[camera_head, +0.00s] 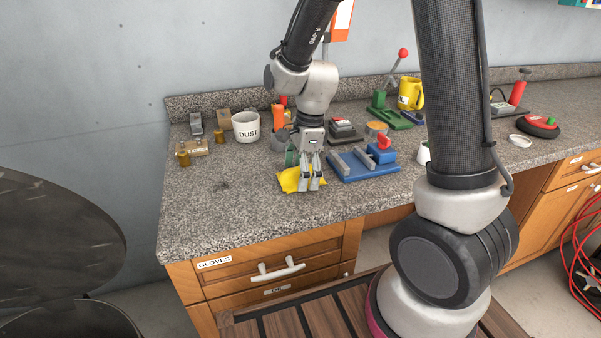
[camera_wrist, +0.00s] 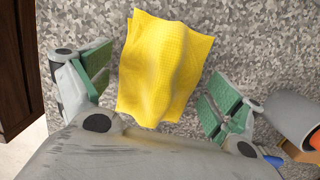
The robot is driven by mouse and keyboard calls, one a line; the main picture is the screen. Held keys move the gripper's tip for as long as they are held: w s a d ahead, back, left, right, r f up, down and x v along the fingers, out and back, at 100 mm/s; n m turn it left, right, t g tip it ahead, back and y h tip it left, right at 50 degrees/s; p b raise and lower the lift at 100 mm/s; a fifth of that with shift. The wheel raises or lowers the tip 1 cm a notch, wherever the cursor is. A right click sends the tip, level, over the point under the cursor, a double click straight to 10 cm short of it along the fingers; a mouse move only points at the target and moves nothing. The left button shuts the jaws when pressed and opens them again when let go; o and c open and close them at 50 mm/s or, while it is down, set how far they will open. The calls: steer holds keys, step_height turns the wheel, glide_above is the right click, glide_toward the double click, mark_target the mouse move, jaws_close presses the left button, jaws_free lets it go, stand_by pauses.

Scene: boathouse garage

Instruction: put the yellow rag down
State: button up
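The yellow rag (camera_head: 288,181) lies on the speckled granite counter near its front edge, crumpled with a raised fold. In the wrist view the rag (camera_wrist: 165,65) lies between my two fingers, with counter showing on both sides of it. My gripper (camera_head: 310,187) points down right over the rag and hides part of it in the head view. In the wrist view my gripper (camera_wrist: 158,85) is open, its green-padded fingers wide apart and not closed on the cloth.
A blue vise-like fixture (camera_head: 361,163) stands just right of my gripper. Behind are a white DUST mug (camera_head: 246,127), brass pieces (camera_head: 183,158) and a yellow mug (camera_head: 410,93). The counter (camera_head: 220,205) front left is clear. A GLOVES drawer (camera_head: 240,277) is below.

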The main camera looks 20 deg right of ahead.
step_height(320, 180, up, 12)
steer(key=d, duration=0.2)
steer(key=s+d+r+n+t+h, duration=0.1)
steer(key=s+d+r+n+t, duration=0.1)
steer(key=s+d+n, duration=0.4)
steer(key=s+d+r+n+t, duration=0.2)
steer(key=s+d+r+n, duration=0.3)
steer(key=s+n, duration=0.7)
steer(key=shift+s+d+r+h, duration=0.3)
steer(key=shift+s+d+h, duration=0.15)
steer(key=shift+d, duration=0.5)
